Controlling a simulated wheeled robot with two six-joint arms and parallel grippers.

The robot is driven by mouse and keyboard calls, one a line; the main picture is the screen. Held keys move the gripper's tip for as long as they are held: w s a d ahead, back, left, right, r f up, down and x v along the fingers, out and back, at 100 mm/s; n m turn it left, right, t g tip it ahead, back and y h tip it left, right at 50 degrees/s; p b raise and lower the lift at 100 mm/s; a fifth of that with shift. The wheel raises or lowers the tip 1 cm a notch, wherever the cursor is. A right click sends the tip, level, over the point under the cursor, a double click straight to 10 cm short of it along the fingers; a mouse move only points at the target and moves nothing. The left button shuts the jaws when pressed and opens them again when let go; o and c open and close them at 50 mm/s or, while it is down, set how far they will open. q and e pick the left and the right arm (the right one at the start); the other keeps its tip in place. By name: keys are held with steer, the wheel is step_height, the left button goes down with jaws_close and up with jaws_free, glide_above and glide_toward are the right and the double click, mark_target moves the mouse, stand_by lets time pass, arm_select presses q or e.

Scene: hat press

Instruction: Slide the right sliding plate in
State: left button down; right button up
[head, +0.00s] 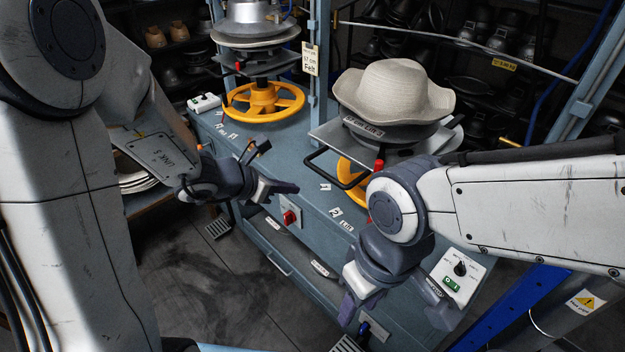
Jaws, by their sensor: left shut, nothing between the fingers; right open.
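The right sliding plate (325,134) is a flat grey metal plate on the right press. It sticks out towards the front left, with a black bar handle (318,170) at its front. A cream felt hat (390,88) sits on the round block above it. My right gripper (396,305) is open and empty, pointing down in front of the bench, below and to the right of the handle. My arm hides part of the press. My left gripper (284,187) is shut and empty, to the left of the handle and apart from it.
A left press with a yellow handwheel (264,102) stands further back on the blue-grey bench (290,150). A red switch (289,216) is on the bench front, and a control box (458,275) is at right. Shelves of hat blocks line the back.

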arm_select(q)
steer(key=w+d+f+p, duration=0.2)
steer(key=w+d, duration=0.3)
steer(key=shift+w+p, duration=0.3)
arm_select(e)
step_height(320, 180, up, 3)
steer(key=shift+f, duration=0.2)
